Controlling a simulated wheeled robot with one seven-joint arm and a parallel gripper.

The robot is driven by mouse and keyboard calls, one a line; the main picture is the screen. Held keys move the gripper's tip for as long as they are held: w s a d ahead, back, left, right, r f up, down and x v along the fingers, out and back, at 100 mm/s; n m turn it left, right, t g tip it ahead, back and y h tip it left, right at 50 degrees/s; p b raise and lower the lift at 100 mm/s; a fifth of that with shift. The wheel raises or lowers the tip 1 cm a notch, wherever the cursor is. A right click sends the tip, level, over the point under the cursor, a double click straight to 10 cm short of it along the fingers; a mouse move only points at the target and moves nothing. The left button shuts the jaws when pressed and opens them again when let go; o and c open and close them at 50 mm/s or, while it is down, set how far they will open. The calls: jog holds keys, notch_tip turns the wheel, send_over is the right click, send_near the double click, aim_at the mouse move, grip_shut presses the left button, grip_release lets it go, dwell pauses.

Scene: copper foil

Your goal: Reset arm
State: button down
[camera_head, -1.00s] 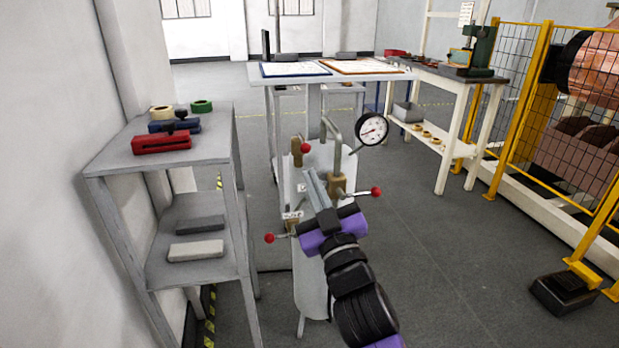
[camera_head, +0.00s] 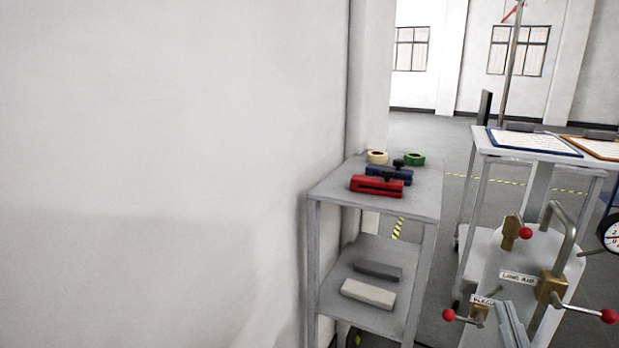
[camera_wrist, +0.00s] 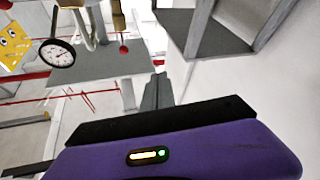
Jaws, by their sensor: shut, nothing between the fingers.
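My gripper (camera_head: 508,310) shows at the lower right edge of the head view, with only its grey fingers in sight. The fingers are together and empty, in front of a grey panel with brass valves (camera_head: 551,287) and red-knobbed levers. I cannot tell whether they touch it. In the wrist view my gripper (camera_wrist: 159,80) also shows shut, its narrow fingers beyond the purple and black gripper body. The rest of my arm is outside the head view.
A grey shelf stand (camera_head: 425,198) holds a red block (camera_head: 377,186), a blue block (camera_head: 388,175) and tape rolls. A white wall (camera_head: 150,170) fills the left. A table (camera_head: 545,150) with clipboards stands behind the panel. A dial gauge (camera_wrist: 58,54) shows in the wrist view.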

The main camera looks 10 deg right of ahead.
jog(key=s+a+f+g+y, duration=0.2)
jog(key=s+a+f, duration=0.3)
jog(key=s, duration=0.5)
jog(key=s+a+f+g+y, duration=0.2)
jog(key=s+a+f+g, duration=0.15)
jog(key=s+f, duration=0.45)
jog(key=s+a+f+g+y, duration=0.15)
jog(key=s+a+f, duration=0.35)
jog(key=s, duration=0.6)
notch_tip(320, 180, up, 22)
jog(key=p, duration=2.1)
jog(key=shift+w+d+f+y, duration=0.2)
jog(key=shift+w+f+y, duration=0.05)
jog(key=shift+w+y, duration=0.1)
